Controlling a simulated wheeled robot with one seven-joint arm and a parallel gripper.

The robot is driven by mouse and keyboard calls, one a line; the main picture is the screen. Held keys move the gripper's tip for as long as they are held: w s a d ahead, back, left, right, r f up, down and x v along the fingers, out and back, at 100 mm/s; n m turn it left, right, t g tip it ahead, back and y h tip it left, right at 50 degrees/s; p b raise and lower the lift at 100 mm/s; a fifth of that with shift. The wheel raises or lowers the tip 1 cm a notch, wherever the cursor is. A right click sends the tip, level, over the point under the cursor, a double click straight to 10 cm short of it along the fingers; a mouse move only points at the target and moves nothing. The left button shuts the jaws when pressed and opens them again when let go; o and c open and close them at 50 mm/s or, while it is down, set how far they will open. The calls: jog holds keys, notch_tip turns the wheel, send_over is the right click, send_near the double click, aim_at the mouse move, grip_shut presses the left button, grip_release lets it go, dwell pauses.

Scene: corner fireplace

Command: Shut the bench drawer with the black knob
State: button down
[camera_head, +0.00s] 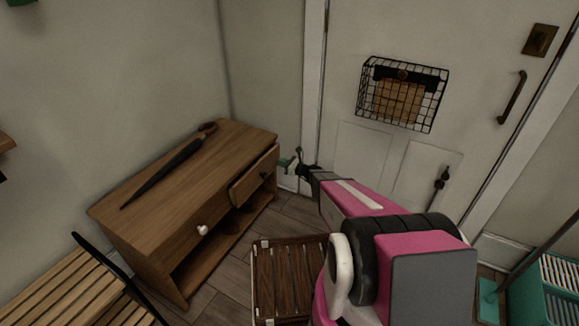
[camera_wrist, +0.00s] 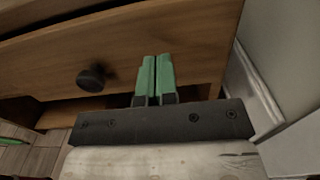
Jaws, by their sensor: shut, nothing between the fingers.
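The wooden bench (camera_head: 150,215) stands against the left wall in the head view. Its far drawer (camera_head: 256,176) has a black knob (camera_head: 265,175) and stands out from the bench front. The drawer front fills much of the wrist view (camera_wrist: 200,55), with the black knob (camera_wrist: 92,78) left of my fingers. My gripper (camera_head: 297,156) is shut and empty, at the right of this drawer in the head view. In the wrist view its green fingertips (camera_wrist: 157,62) lie together in front of the drawer face, right of the knob. I cannot tell whether they touch it.
The near drawer has a white knob (camera_head: 203,230) and looks flush. A closed umbrella (camera_head: 170,170) lies on the bench top. A slatted wooden crate (camera_head: 290,275) stands on the floor before the bench. The white door (camera_head: 385,150) with a wire basket (camera_head: 402,98) is behind my arm.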

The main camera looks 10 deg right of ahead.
aim_at(268, 157)
jog(key=shift+x, duration=2.95)
jog(key=shift+x, duration=2.3)
